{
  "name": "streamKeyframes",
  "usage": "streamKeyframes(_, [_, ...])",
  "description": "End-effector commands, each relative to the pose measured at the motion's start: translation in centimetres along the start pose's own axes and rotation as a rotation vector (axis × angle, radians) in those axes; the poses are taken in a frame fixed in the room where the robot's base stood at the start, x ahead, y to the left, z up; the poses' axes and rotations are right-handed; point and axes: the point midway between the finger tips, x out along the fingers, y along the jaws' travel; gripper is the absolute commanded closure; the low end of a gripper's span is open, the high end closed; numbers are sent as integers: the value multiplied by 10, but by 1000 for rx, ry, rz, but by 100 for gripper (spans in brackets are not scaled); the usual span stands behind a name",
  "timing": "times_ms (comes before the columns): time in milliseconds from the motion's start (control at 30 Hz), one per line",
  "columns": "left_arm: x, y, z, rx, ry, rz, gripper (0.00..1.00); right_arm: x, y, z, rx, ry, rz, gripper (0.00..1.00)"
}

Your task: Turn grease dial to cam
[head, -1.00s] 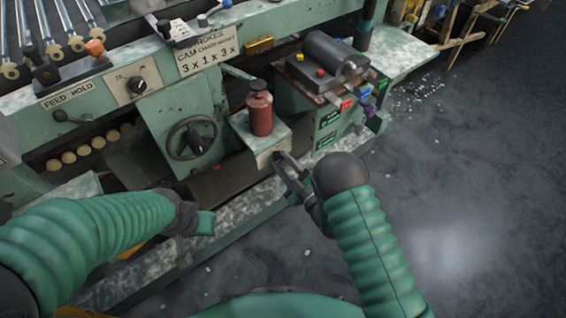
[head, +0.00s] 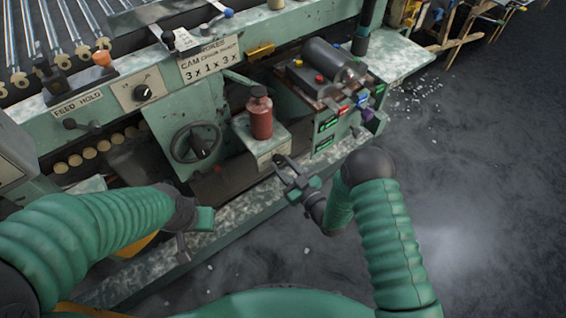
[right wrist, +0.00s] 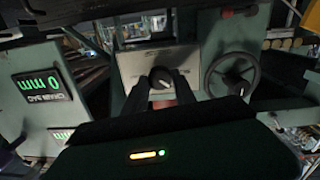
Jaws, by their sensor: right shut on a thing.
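The grease dial (right wrist: 162,78) is a small dark round knob with a pale pointer line, on a metal plate (right wrist: 133,66) in the right wrist view. The plate's lettering is too small to read. In the head view, the labelled plate (head: 270,155) is on the front of the box under a red bottle (head: 261,117). My right gripper (head: 283,164) is at this plate, its fingers covering most of the dial. In the wrist view its two dark fingers (right wrist: 162,88) are on either side of the knob, shut on it. My left gripper (head: 186,240) hangs low at left, jaws unclear.
A handwheel (head: 196,143) sits left of the dial box. A feed hold dial (head: 141,91) is higher on the panel. A motor (head: 333,62) with coloured buttons stands to the right. A green metal rail (head: 243,217) runs along the floor in front.

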Motion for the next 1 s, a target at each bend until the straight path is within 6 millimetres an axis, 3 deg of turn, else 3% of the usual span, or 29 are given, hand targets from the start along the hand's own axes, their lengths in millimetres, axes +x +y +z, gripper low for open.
streamKeyframes(433, [-12,0,-3,0,0,0,100,-1,0,2,300,-16,-10,100])
streamKeyframes(1000, [-14,0,-3,0,0,0,100,-2,0,4,374,-21,-12,100])
